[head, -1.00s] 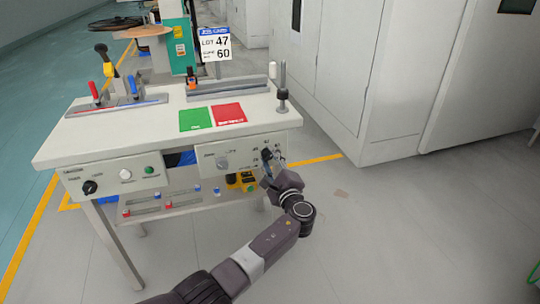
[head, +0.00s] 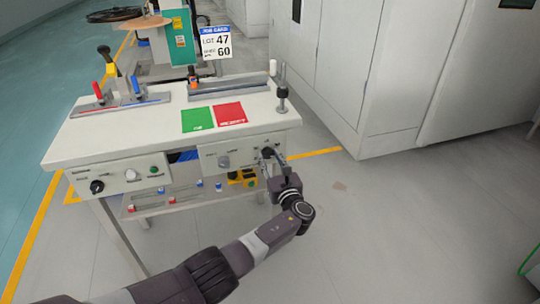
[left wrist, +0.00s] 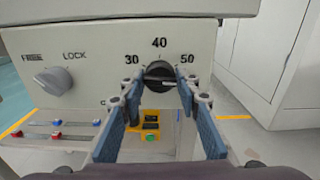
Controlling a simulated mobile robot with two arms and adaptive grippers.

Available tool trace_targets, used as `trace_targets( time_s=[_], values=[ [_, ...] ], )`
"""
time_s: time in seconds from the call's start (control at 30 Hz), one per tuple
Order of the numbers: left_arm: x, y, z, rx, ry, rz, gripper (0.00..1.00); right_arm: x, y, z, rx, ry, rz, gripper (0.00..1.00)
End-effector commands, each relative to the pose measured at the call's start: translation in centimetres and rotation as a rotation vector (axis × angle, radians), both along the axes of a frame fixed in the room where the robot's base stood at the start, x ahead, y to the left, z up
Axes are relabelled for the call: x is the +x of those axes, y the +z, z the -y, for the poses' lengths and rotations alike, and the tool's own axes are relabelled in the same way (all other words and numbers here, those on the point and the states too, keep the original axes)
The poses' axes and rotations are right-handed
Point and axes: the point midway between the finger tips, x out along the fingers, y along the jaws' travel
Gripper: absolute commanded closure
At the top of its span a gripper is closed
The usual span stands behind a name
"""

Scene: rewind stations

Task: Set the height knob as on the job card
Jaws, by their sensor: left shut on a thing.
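The black height knob (left wrist: 160,74) is on the bench's front panel, under a scale reading 30, 40 and 50 in the left wrist view. My left gripper (left wrist: 159,88) has its blue-padded fingers on either side of the knob and is shut on it. In the head view the left gripper (head: 272,160) is at the right end of the panel and hides most of the knob. The knob's exact setting is hard to read. The job card (head: 216,42) stands behind the bench and shows LOT 47 and, below, 60. My right gripper is not in view.
A grey FREE/LOCK knob (left wrist: 54,81) is left of the height knob. The bench top (head: 160,127) carries a green mat (head: 197,119), a red mat (head: 229,113) and a post (head: 282,95). Large white cabinets (head: 370,80) stand right; the floor before them is clear.

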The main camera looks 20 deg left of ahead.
Motion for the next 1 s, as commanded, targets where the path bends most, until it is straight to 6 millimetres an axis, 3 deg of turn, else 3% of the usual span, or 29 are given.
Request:
trace_targets(
  time_s=[0.5,1.0],
  values=[
    [-0.1,-0.2,0.0,0.293,-0.001,-0.204,0.94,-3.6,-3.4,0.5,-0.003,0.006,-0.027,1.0],
    [-0.1,-0.3,0.0,0.355,-0.001,-0.247,0.94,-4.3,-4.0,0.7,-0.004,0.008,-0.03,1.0]
  ],
)
